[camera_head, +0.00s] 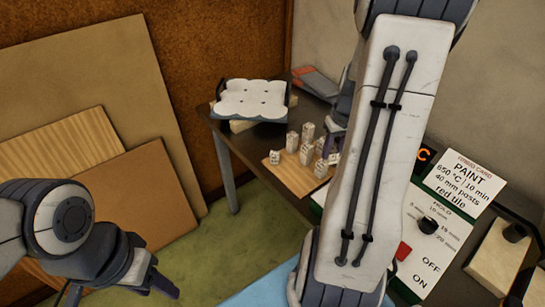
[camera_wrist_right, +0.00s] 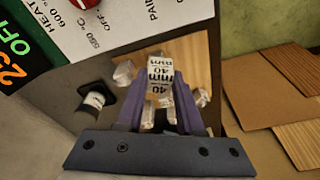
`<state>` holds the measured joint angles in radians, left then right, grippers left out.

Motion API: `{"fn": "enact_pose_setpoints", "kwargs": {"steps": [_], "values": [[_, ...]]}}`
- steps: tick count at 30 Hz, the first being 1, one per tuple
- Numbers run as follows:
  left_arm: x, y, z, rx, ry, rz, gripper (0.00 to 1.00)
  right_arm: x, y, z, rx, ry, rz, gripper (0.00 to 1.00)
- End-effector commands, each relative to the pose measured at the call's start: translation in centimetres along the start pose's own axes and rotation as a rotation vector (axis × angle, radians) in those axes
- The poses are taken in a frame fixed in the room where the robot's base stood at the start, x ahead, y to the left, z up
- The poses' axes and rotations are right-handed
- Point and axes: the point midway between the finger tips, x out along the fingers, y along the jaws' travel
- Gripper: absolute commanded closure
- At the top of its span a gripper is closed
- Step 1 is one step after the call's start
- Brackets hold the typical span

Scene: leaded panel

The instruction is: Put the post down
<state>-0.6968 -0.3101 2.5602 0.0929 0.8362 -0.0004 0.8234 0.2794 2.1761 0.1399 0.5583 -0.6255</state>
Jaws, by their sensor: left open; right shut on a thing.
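My right gripper (camera_wrist_right: 159,88) is shut on a pale post (camera_wrist_right: 161,77) marked 40 mm, in the right wrist view. The held post is over a wooden board (camera_wrist_right: 200,62), with other pale posts (camera_wrist_right: 125,73) around it; I cannot tell whether its foot touches the board. In the head view several pale posts (camera_head: 307,132) stand on the wooden board (camera_head: 292,178) on the table. My right arm hides part of that area. My left gripper (camera_head: 162,286) is open and empty at the lower left, away from the table.
A white scalloped-top holder (camera_head: 252,100) stands at the table's far left corner. A control panel (camera_head: 428,232) with a knob and a card (camera_head: 462,180) reading 650 °C, 10 min, 40 mm posts, red tile is at right. Large boards (camera_head: 150,195) lean on the left wall.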

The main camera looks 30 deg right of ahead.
Motion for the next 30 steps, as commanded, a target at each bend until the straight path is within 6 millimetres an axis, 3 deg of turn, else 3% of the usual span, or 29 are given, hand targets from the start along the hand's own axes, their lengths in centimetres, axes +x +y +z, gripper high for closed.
{"fn": "enact_pose_setpoints", "kwargs": {"steps": [16,23,30], "values": [[-2.7,0.2,-0.2,0.000,0.000,0.000,0.50,6.9,-7.6,-5.3,0.001,-0.004,-0.001,1.00],[-3.1,0.2,-0.2,0.000,0.000,0.000,0.50,8.5,-8.7,-5.9,0.004,-0.004,-0.001,1.00],[-3.6,0.3,-0.2,0.000,0.000,0.000,0.50,11.7,-8.8,-5.5,0.002,-0.003,-0.001,1.00]]}}
